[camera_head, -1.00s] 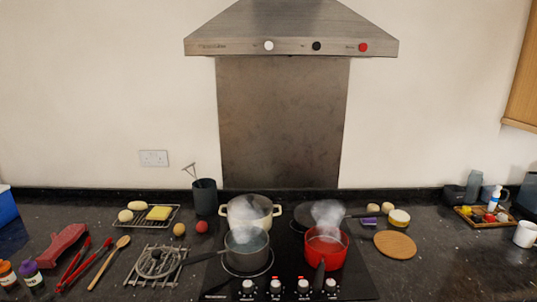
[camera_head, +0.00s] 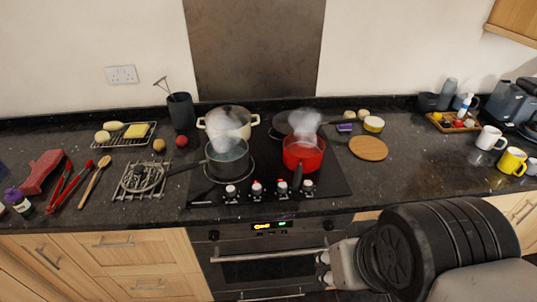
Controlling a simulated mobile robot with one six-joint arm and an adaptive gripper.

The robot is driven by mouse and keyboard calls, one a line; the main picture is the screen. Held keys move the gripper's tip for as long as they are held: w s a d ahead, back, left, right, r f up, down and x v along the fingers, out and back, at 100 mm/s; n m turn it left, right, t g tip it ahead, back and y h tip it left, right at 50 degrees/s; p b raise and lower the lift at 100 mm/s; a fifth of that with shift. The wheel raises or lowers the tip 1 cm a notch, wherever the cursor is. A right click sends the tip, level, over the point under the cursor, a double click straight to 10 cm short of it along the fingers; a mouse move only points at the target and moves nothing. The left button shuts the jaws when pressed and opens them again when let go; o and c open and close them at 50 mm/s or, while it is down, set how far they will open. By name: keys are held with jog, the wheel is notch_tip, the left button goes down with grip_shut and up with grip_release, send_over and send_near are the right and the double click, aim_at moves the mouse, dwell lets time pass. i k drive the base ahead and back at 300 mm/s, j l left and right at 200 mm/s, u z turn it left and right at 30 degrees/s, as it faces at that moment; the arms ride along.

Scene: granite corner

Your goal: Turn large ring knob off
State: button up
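A row of several white-and-black knobs sits along the front edge of the black hob (camera_head: 335,188): a far-left knob (camera_head: 231,190), a centre-left knob (camera_head: 257,188), a centre-right knob (camera_head: 282,187) and a far-right knob (camera_head: 308,187). Small red marks show above the two centre knobs. I cannot read any labels, so I cannot tell which is the large ring knob. A steaming grey pan (camera_head: 228,160) stands on the front left ring, whose outline shows around it.
A steaming red pot (camera_head: 303,155), a cream pot (camera_head: 229,122) and a dark pan stand on the hob. The grey pan's handle points left over a wire trivet (camera_head: 142,180). The oven (camera_head: 270,255) is below. A round cork mat (camera_head: 368,148) lies right of the hob.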

aim_at(256, 188)
jog(key=i+l+u, duration=0.1)
jog(key=i+u, duration=0.2)
jog(key=i, duration=0.2)
jog(key=i+l+u, duration=0.3)
jog(key=i, duration=0.15)
jog(key=i+j, duration=0.05)
jog(key=j, duration=0.05)
